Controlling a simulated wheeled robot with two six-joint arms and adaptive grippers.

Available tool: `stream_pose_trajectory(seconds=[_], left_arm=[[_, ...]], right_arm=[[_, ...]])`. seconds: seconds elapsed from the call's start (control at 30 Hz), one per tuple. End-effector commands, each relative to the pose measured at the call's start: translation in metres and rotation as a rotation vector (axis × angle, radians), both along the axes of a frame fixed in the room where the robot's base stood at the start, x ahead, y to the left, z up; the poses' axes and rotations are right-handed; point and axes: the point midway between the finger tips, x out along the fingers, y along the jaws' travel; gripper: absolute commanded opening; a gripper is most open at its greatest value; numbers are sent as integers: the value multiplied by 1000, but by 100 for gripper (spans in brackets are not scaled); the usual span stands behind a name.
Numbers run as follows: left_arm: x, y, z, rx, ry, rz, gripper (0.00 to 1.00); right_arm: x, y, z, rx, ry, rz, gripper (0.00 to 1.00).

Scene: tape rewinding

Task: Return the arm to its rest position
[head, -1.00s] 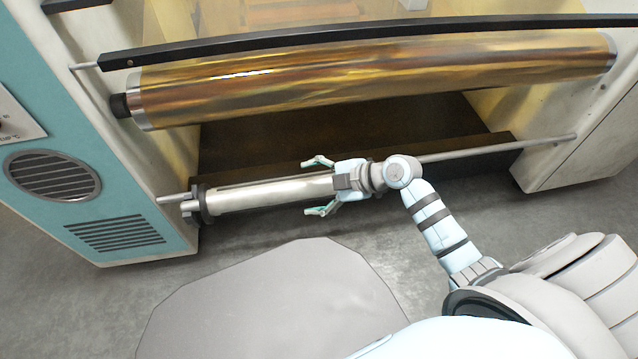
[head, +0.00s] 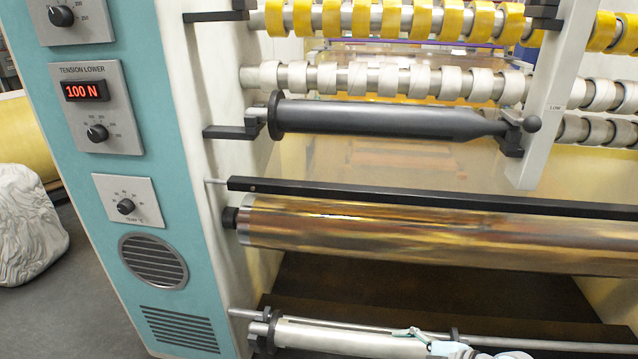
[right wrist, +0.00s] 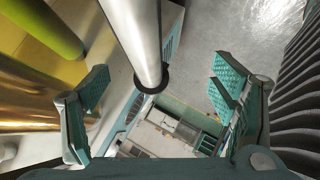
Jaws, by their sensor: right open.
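My right gripper (head: 448,349) shows only in part at the bottom edge of the head view. One finger lies along the upper side of a silver roller (head: 345,338), and the rest is cut off. In the right wrist view the gripper (right wrist: 160,82) is open, its two teal-padded fingers wide apart. The silver roller (right wrist: 133,35) runs lengthwise between them, with visible gaps on both sides. Nothing is held. My left gripper is in neither view.
The gold film roll (head: 420,235) and a black bar (head: 400,197) lie above the silver roller. A dark grey shaft (head: 380,118) and rows of tape rolls are higher up. The teal control panel (head: 105,190) stands at left. Grey floor (right wrist: 210,30) is open beside the roller.

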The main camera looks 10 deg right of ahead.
Motion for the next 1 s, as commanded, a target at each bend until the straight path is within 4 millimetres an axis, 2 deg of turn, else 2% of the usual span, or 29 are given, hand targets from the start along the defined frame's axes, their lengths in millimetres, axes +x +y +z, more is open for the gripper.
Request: stream_pose_trajectory(seconds=[0.1, 0.23, 0.4, 0.57, 0.6, 0.67, 0.83, 1.0], left_arm=[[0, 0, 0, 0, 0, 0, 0], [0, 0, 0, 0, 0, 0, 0], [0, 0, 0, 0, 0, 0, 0], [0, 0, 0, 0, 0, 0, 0], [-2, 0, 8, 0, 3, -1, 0], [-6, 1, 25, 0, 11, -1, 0], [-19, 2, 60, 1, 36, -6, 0], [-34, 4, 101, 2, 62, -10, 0]], right_arm=[[-44, 12, -31, -4, 185, -134, 79], [-98, 12, -55, -13, 395, -413, 79], [-158, -6, -63, -2, 564, -836, 79], [-211, -33, -52, 43, 635, -1273, 79], [-215, -38, -49, 47, 642, -1336, 79], [-209, -41, -54, 36, 651, -1332, 79], [-205, -46, -76, 20, 678, -1340, 79], [-217, -53, -100, -1, 711, -1352, 79]])
